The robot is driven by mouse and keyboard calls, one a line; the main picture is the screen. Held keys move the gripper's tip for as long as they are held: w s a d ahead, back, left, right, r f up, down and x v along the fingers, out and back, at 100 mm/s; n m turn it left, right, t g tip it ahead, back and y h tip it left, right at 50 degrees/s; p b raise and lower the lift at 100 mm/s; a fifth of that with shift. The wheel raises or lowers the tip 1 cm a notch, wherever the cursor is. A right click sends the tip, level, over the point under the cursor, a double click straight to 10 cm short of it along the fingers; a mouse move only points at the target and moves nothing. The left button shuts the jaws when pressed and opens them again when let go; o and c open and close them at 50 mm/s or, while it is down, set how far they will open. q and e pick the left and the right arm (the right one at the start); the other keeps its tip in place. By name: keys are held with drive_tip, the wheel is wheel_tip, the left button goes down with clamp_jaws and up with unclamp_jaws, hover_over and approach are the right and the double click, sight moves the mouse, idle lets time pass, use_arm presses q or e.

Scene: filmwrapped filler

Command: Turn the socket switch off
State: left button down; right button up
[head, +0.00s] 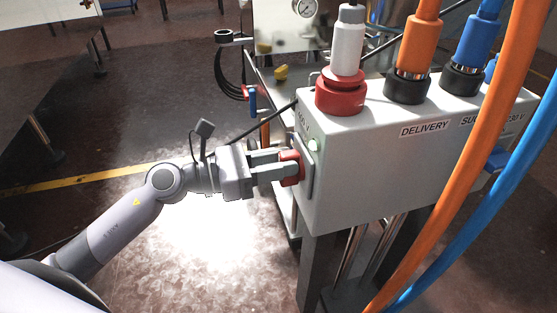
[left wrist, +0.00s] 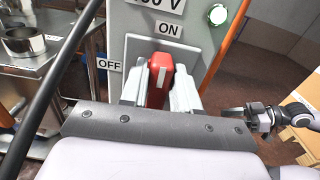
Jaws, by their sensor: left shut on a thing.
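The socket switch has a red handle (head: 291,158) on the left face of a grey box (head: 390,150). My left gripper (head: 284,168) is shut on this handle, one finger on each side. In the left wrist view the handle (left wrist: 159,78) stands roughly upright on its grey plate (left wrist: 139,55), below the ON label (left wrist: 169,30). The OFF label (left wrist: 109,65) is to its left. A green lamp (left wrist: 218,15) is lit above right of the plate. What looks like my right gripper (left wrist: 236,116) shows small at the right; its jaws are unclear.
Thick orange (head: 480,150) and blue (head: 500,185) hoses hang in front of the box at the right. A red plug (head: 341,92) stands on top. A black cable runs behind my left gripper. A metal table (left wrist: 50,65) is at the left. Open floor lies left of the box.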

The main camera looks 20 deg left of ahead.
use_arm(q)
drive_tip(key=n+p, duration=0.2)
drive_tip(key=shift+w+a+r+n, duration=0.15)
drive_tip(key=shift+n, duration=0.15)
drive_tip(key=n+p, duration=0.3)
drive_tip(key=n, duration=0.2)
drive_tip(key=f+n+p, duration=0.1)
drive_tip(key=n+p, duration=0.2)
drive_tip(key=n, duration=0.2)
drive_tip(key=w+f+n+p, duration=0.1)
drive_tip(key=n+p, duration=0.2)
drive_tip(key=n, duration=0.1)
drive_tip(key=shift+w+a+n, duration=0.1)
drive_tip(key=shift+a+n, duration=0.25)
drive_tip(key=shift+n, duration=0.05)
use_arm(e)
wheel_tip(320, 180, up, 7)
drive_tip(key=s+d, duration=0.1)
drive_tip(key=d, duration=0.1)
drive_tip(key=shift+s+d+m+g+h, duration=0.2)
drive_tip(key=shift+d+m+g+h, duration=0.1)
drive_tip(key=shift+m+h, duration=0.1)
drive_tip(key=shift+s+f, duration=0.15)
drive_tip(key=shift+f, duration=0.05)
use_arm(q)
drive_tip(key=c, duration=0.9)
unclamp_jaws()
drive_tip(key=shift+f, duration=0.1)
drive_tip(key=shift+a, duration=0.1)
